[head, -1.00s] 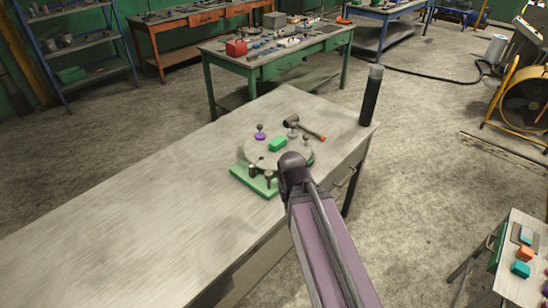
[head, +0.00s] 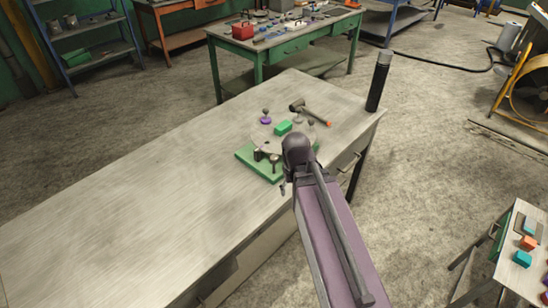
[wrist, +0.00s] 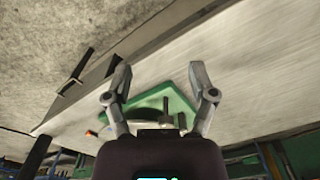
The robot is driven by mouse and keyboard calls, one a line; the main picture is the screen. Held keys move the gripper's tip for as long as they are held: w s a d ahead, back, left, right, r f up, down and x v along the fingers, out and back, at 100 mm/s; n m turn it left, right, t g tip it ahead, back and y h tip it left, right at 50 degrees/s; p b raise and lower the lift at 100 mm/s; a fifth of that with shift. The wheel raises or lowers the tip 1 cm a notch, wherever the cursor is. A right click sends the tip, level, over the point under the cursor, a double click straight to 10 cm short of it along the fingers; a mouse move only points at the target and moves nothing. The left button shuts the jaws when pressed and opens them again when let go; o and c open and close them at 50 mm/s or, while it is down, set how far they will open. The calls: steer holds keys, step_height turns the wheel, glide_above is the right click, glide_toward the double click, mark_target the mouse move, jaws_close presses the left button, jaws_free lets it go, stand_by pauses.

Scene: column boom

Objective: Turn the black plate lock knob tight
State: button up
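A round grey plate (head: 262,137) sits on a green base (head: 246,156) on the bench. Small dark posts or knobs stand at its front edge; one dark-topped knob (head: 274,161) looks like the black plate lock knob, but I cannot be sure. A purple knob (head: 265,118) and a green block (head: 283,127) are on the plate. My gripper (wrist: 158,78) is open and empty in the wrist view. The green base (wrist: 172,100) and a thin dark upright post (wrist: 166,105) show between and beyond its fingers. My arm hides the plate's right front in the head view.
A hammer (head: 309,112) lies behind the plate. A tall black cylinder (head: 377,84) stands at the bench's far right corner. The bench top (head: 130,190) is clear on the left. A small side table (head: 505,262) with coloured blocks stands at right.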

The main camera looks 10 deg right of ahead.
mark_target(274, 157)
steer(key=w+a+r+n+p, duration=0.1)
steer(key=w+r+n+p, duration=0.2)
steer(key=w+n, duration=0.4)
steer(key=w+a+r+n+p, duration=0.1)
steer(key=w+r+n+p, duration=0.2)
steer(key=w+n, duration=0.5)
steer(key=w, duration=0.7)
steer(key=shift+r, duration=0.35)
step_height(274, 157, down, 14)
steer(key=b, duration=1.3)
steer(key=shift+r, duration=0.1)
steer(key=shift+s, duration=0.1)
steer(key=c, duration=1.2)
